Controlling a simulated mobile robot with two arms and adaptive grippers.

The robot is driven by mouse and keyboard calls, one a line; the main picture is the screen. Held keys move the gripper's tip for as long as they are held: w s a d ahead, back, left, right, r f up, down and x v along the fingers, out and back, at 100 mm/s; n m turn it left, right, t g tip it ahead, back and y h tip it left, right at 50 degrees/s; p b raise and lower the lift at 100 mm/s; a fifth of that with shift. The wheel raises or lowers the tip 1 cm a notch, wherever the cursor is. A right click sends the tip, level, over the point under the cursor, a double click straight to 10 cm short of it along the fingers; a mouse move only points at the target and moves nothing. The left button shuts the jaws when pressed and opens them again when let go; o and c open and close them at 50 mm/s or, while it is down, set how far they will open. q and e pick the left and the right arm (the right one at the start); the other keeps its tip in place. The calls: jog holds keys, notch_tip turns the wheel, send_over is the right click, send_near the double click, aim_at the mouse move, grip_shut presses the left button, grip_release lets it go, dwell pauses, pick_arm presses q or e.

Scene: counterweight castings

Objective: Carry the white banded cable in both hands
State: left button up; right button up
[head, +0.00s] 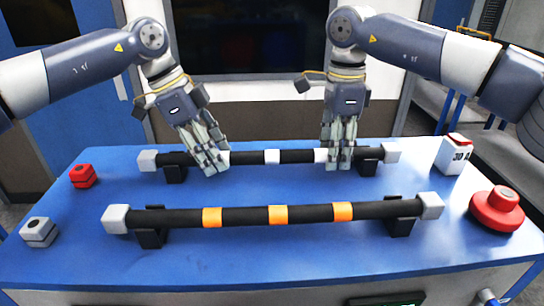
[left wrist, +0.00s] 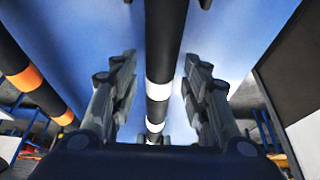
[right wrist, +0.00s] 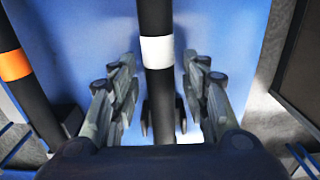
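The white banded cable (head: 297,156) is a black bar with white bands and grey end blocks. It lies level across two black stands at the back of the blue table. My left gripper (head: 212,168) is above its left part, near the left white band. Its open fingers stand either side of the cable (left wrist: 165,45) in the left wrist view, with gaps. My right gripper (head: 340,165) is at the right white band. Its open fingers flank the cable (right wrist: 155,18) in the right wrist view, apart from it. Whether the fingertips reach below the cable is unclear.
An orange banded cable (head: 247,216) lies on stands in front, parallel. A red block (head: 83,176) and grey block (head: 38,232) sit at left. A white block marked 30 (head: 453,155) and a red button-shaped casting (head: 497,208) sit at right. Blue table (head: 330,255) between is clear.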

pick_arm(q)
grip_shut()
pick_arm(e)
grip_shut()
pick_arm(q)
jog(key=shift+r, duration=0.15)
pick_arm(e)
jog(key=shift+r, duration=0.2)
